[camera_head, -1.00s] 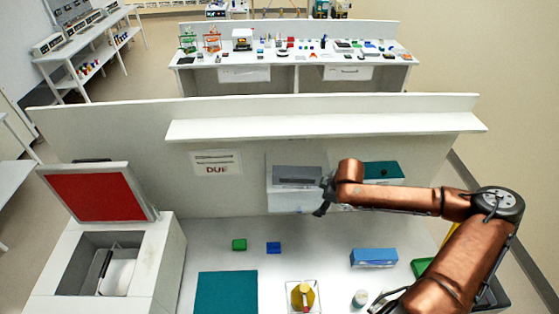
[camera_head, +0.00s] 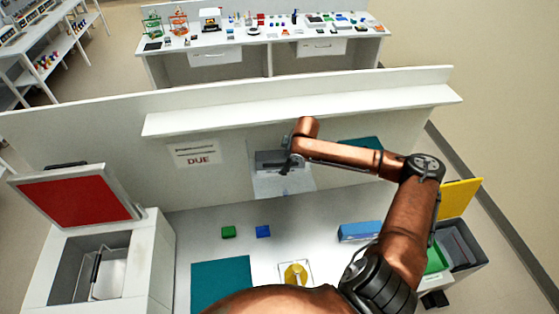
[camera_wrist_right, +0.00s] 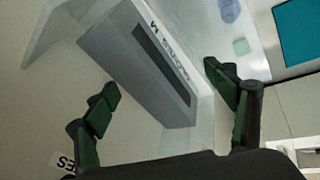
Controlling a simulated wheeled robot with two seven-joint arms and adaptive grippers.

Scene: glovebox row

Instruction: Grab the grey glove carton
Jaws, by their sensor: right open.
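The grey glove carton (camera_head: 268,158) sits in a white holder against the back panel, under the long shelf. My right gripper (camera_head: 287,166) is just in front of the carton's right part in the head view. In the right wrist view, the carton (camera_wrist_right: 145,75) shows its grey face with a dark slot and printed lettering, tilted in the picture. The open fingers of my right gripper (camera_wrist_right: 160,80) appear on either side of it, with gaps visible. I cannot tell how deep the fingers reach. My left gripper is not in view.
A teal carton (camera_head: 362,146) is right of the grey one, partly behind my arm. The shelf (camera_head: 300,112) runs above. Green (camera_head: 228,232) and blue (camera_head: 263,231) blocks, a teal mat (camera_head: 221,283) and a blue box (camera_head: 360,231) lie on the bench. A red-lidded bin stands left.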

